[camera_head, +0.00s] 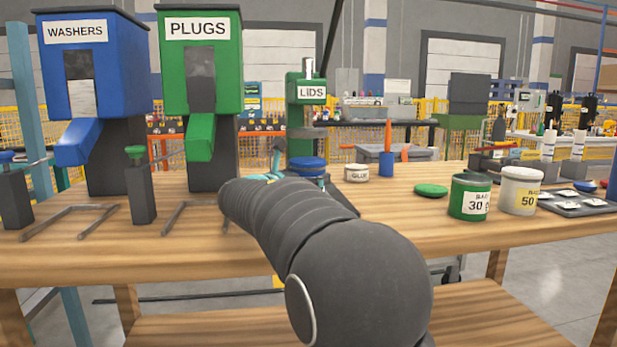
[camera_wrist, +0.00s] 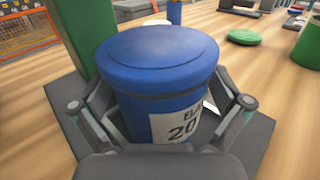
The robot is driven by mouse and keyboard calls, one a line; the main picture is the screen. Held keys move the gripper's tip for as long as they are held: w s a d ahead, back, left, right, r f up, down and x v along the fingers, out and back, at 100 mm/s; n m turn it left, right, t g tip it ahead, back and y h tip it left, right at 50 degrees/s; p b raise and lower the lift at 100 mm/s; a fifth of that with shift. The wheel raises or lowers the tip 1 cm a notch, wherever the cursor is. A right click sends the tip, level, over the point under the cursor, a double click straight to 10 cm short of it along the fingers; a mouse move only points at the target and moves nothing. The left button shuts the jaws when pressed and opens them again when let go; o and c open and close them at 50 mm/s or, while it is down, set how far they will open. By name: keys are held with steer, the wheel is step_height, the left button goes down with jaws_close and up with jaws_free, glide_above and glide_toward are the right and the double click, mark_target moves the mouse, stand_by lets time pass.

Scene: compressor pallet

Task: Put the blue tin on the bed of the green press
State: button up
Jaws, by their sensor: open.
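The blue tin (camera_wrist: 158,58) has a lid on and a white label reading 20. In the wrist view it stands upright over the dark grey bed (camera_wrist: 255,150) of the green press, its foot hidden by my gripper. The tin's blue top also shows in the head view (camera_head: 306,163). The green press (camera_head: 306,92) carries a LIDS sign, and its green column (camera_wrist: 84,38) rises just behind the tin at the left. My gripper (camera_wrist: 160,108) is open, with one finger on each side of the tin. In the head view my arm hides most of it.
Washers (camera_head: 95,60) and plugs (camera_head: 200,60) dispensers stand at the left. A glue tub (camera_head: 357,173), a blue cup with an orange item (camera_head: 387,162), a green lid (camera_head: 431,190), a green tin (camera_head: 470,197) and a white tin (camera_head: 520,190) stand to the right.

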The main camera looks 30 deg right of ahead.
steer(key=v, duration=1.2)
steer(key=shift+r, duration=0.15)
